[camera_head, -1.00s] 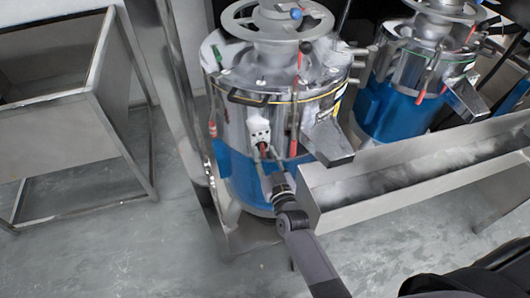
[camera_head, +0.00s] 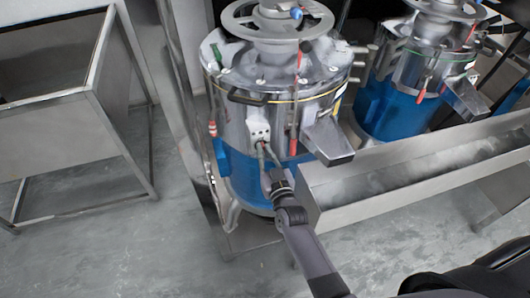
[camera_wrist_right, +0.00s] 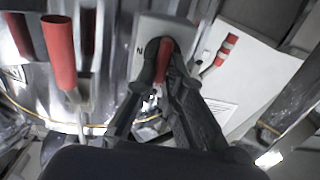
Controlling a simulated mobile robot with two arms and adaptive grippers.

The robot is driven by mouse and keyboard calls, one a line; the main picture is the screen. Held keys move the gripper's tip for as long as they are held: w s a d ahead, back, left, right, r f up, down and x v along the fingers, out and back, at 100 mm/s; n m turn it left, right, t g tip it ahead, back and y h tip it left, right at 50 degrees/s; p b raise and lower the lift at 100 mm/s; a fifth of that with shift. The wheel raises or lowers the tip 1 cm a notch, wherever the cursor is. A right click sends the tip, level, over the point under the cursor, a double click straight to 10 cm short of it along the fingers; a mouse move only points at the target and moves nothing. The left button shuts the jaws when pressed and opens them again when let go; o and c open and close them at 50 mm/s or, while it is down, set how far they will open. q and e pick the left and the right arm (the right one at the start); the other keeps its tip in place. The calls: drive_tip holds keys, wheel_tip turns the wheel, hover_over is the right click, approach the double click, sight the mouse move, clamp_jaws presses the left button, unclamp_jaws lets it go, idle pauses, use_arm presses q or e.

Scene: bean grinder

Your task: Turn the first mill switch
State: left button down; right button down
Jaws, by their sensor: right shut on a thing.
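The first mill (camera_head: 275,110) is a steel drum with a blue lower part, left of a second mill. Its white switch box (camera_head: 258,130) is on the drum's front; the box also shows in the right wrist view (camera_wrist_right: 150,35). My right gripper (camera_head: 265,155) reaches up to the lower part of the box. In the right wrist view, the right gripper's fingers (camera_wrist_right: 165,62) are closed around the red switch handle (camera_wrist_right: 158,100), whose lower part shows between them. My left gripper is in neither view.
A red-handled lever (camera_wrist_right: 60,52) hangs close beside the switch box. A steel spout (camera_head: 328,142) juts out to the right, above a long steel trough (camera_head: 400,185). A second mill (camera_head: 405,85) stands behind right. A steel bin (camera_head: 65,120) is at left, with open floor before it.

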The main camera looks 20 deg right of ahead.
idle(0.4)
drive_tip(key=shift+d+f+m+b, duration=0.2)
drive_tip(key=shift+m+b, duration=0.25)
drive_tip(key=shift+m, duration=2.55)
drive_tip(key=shift+d+f+m+b, duration=0.2)
drive_tip(key=shift+m+b, duration=0.3)
drive_tip(key=shift+m, duration=2.5)
drive_tip(key=shift+d+f+m+b, duration=0.2)
drive_tip(key=shift+m+b, duration=0.25)
drive_tip(key=shift+m, duration=2.55)
drive_tip(key=c, duration=1.7)
unclamp_jaws()
drive_tip(key=shift+s, duration=0.15)
